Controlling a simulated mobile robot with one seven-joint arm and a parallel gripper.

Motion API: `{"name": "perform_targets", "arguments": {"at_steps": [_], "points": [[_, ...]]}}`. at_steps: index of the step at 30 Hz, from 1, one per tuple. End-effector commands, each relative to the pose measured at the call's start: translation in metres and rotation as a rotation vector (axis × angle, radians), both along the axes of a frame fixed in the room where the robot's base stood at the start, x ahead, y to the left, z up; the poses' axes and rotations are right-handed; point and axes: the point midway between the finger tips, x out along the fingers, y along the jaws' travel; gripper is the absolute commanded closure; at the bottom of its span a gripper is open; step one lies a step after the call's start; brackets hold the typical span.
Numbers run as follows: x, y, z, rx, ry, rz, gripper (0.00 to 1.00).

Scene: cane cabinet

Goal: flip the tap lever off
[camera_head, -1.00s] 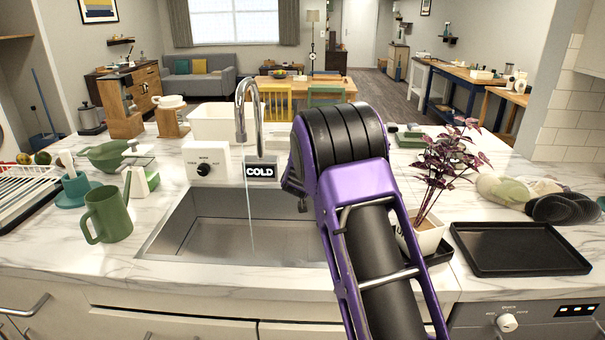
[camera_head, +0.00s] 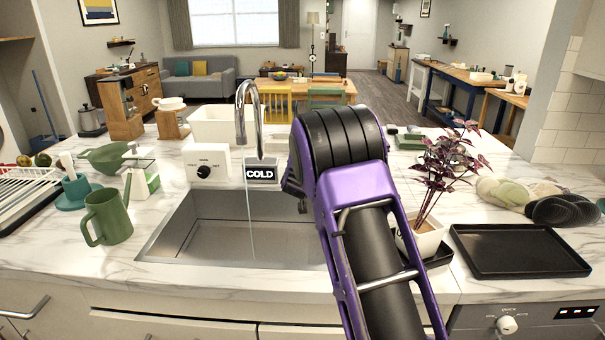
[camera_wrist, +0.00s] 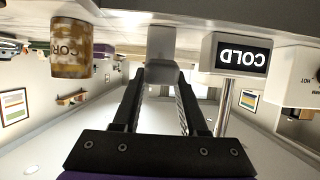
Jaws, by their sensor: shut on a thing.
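The curved chrome tap (camera_head: 243,110) stands behind the sink (camera_head: 245,232) in the head view, with a thin stream of water falling from its spout. A black sign reading COLD (camera_head: 261,171) is by its base; it shows upside down in the wrist view (camera_wrist: 241,55). My gripper (camera_wrist: 163,76) is at a grey block-like piece (camera_wrist: 163,45), which looks like the tap lever, and is shut on it. In the head view my own arm hides the gripper and this lever.
A white dial box (camera_head: 206,164) stands left of the sign. A labelled jar (camera_wrist: 72,48) is at the left in the wrist view.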

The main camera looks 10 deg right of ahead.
Motion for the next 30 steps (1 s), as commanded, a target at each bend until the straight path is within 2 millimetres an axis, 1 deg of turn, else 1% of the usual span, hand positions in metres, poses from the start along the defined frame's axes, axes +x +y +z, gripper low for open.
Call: {"name": "perform_targets", "arguments": {"at_steps": [1, 20, 21, 25, 26, 30], "points": [[0.0023, -0.0006, 0.0071, -0.002, -0.015, -0.001, 1.0], [0.0022, -0.0006, 0.0068, -0.002, -0.014, -0.001, 1.0], [0.0022, -0.0006, 0.0066, -0.002, -0.014, -0.001, 0.53], [0.0015, -0.0005, 0.0045, -0.001, -0.009, -0.001, 0.29], [0.0013, -0.0005, 0.0041, -0.001, -0.008, -0.001, 0.28], [0.0009, -0.0003, 0.0024, 0.0, -0.005, 0.0, 0.28]]}}
